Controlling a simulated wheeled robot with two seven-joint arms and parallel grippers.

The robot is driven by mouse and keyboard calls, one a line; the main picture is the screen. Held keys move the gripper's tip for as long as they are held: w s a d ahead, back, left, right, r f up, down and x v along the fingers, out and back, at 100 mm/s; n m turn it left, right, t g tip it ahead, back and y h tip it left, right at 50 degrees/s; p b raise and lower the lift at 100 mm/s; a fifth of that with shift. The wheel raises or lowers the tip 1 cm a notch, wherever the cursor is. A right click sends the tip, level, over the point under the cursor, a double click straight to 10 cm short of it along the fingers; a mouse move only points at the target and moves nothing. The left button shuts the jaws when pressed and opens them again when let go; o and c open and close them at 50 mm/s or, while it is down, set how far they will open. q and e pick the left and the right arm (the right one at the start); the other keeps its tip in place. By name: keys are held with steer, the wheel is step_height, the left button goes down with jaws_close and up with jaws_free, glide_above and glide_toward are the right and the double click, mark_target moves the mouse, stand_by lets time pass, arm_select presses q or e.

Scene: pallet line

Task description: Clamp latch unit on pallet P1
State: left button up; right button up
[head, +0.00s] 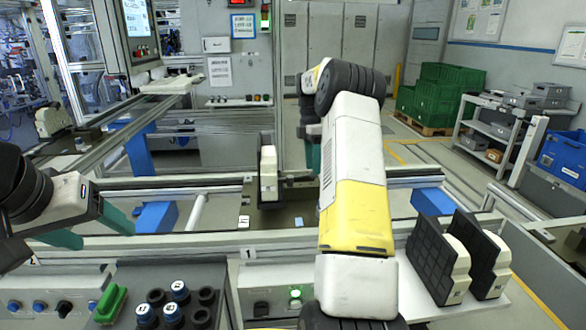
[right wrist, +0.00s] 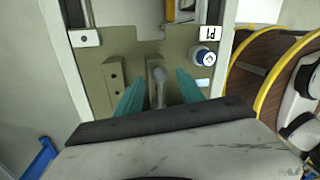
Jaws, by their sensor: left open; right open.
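Pallet P1 shows as an olive plate with a "P1" tag (right wrist: 207,33) in the right wrist view. A beige block with a grey rounded lever (right wrist: 160,90) stands on it, beside another beige block (right wrist: 115,85) with holes. My right gripper (right wrist: 158,78) is open, its teal fingers on either side of the lever; contact is not clear. In the head view my right arm mostly hides this gripper; one teal finger shows. A white and black upright unit (head: 268,175) stands on the olive pallet (head: 285,215) there. My left gripper (head: 98,228) is open and empty at the left.
A round blue-and-white part (right wrist: 202,56) sits near the P1 tag. Two black-and-white units (head: 438,262) stand on a white shelf at front right. A dark rack (head: 190,275) with several round parts and a green piece (head: 111,305) is at front left. Rails border the pallet.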

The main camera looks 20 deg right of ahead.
steer(key=r, duration=0.2)
steer(key=w+r, duration=0.1)
steer(key=r, duration=0.2)
steer(key=shift+w+r, duration=0.1)
steer(key=shift+r, duration=0.25)
